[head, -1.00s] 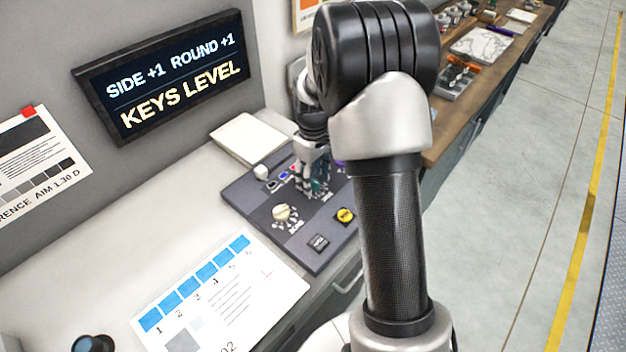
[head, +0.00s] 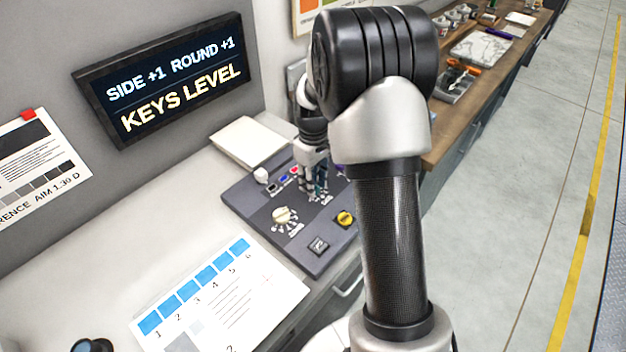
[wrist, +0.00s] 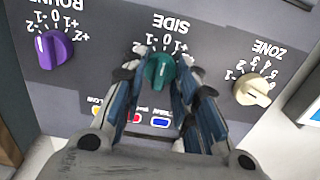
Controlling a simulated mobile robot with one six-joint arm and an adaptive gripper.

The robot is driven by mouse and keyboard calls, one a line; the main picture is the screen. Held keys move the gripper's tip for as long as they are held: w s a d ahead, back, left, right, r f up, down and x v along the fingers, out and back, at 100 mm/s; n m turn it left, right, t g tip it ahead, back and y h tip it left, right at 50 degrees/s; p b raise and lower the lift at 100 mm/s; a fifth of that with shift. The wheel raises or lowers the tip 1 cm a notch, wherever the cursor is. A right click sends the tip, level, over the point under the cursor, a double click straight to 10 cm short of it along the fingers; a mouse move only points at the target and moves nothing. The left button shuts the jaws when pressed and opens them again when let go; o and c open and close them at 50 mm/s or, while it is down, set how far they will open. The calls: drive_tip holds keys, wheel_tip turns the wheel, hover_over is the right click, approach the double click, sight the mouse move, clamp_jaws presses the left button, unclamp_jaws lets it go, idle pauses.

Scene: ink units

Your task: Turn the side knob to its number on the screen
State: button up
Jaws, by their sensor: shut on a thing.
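The screen (head: 170,82) on the wall reads "SIDE +1 ROUND +1" and "KEYS LEVEL". The green side knob (wrist: 160,72) is in the middle of the wrist view, under the label "SIDE", with its number scale partly covered by my fingers. My gripper (wrist: 157,76) is shut on the side knob, one finger on each side. In the head view my gripper (head: 315,185) stands over the console and mostly hides the knob. I cannot tell which number the knob points to.
The console (head: 262,205) also carries a purple round knob (wrist: 55,48), a cream zone knob (wrist: 252,89), small coloured keys and a yellow button (head: 345,218). A printed sheet (head: 222,295) lies in front, a white pad (head: 245,140) behind.

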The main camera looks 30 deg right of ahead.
drive_tip(key=shift+m, duration=0.3)
drive_tip(key=shift+r+m+p, duration=0.1)
drive_tip(key=shift+m+p, duration=0.65)
drive_tip(key=shift+m, duration=0.15)
drive_tip(key=shift+m+p, duration=0.65)
drive_tip(key=shift+m, duration=1.05)
drive_tip(key=o, duration=1.1)
wheel_tip(320, 180, up, 12)
drive_tip(key=shift+f, duration=0.1)
